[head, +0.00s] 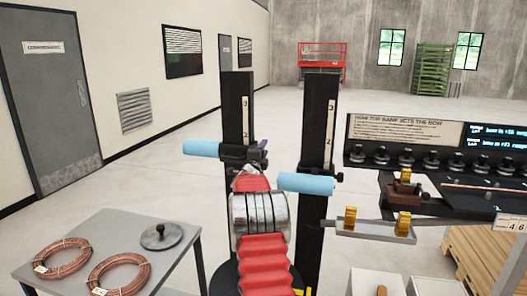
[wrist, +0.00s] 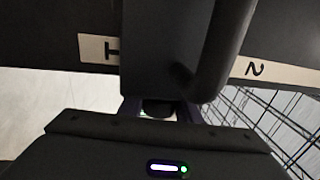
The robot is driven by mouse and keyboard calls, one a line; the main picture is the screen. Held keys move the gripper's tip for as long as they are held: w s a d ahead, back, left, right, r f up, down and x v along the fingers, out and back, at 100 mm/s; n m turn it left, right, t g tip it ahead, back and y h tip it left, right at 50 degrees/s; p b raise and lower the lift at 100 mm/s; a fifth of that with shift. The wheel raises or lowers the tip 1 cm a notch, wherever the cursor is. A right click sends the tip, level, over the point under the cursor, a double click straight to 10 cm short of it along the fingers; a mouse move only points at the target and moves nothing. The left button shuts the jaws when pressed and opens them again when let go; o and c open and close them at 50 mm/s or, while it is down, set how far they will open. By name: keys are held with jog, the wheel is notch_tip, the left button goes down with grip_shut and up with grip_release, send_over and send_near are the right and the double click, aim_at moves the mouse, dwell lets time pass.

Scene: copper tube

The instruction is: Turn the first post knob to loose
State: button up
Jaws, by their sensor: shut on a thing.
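Two black upright posts stand ahead of me in the head view, a left post (head: 237,105) and a right post (head: 320,120), both with pale number scales. Each carries a light blue cylinder, one on the left (head: 201,148) and one on the right (head: 306,184). A small dark knob (head: 340,177) shows beside the right post. My gripper (head: 257,160) is at the left post, at the height of its blue cylinder. In the wrist view my gripper (wrist: 160,110) is shut on a dark knob (wrist: 158,107); its marking and turn are not readable.
A grey table (head: 110,240) with copper coils (head: 60,257) and a round-knobbed disc (head: 161,236) stands at left. A black bench (head: 435,190) with a row of knobs and a display is at right.

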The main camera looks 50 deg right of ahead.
jog(key=shift+f+h, duration=0.15)
jog(key=shift+h, duration=0.15)
jog(key=shift+s+a+r+t+h, duration=0.1)
jog(key=shift+r+t+h, duration=0.2)
jog(key=shift+h, duration=0.45)
jog(key=shift+w+a+r+t+h, duration=0.15)
jog(key=shift+t+h, duration=0.3)
jog(key=shift+h, duration=0.35)
jog(key=shift+s+a+r+t+h, duration=0.1)
jog(key=shift+s+r+t+h, duration=0.2)
jog(key=shift+h, duration=0.45)
jog(key=shift+w, duration=0.15)
jog(key=shift+f, duration=0.1)
jog(key=o, duration=1.1)
jog(key=shift+r, duration=0.2)
jog(key=shift+c, duration=0.2)
jog(key=shift+a, duration=0.1)
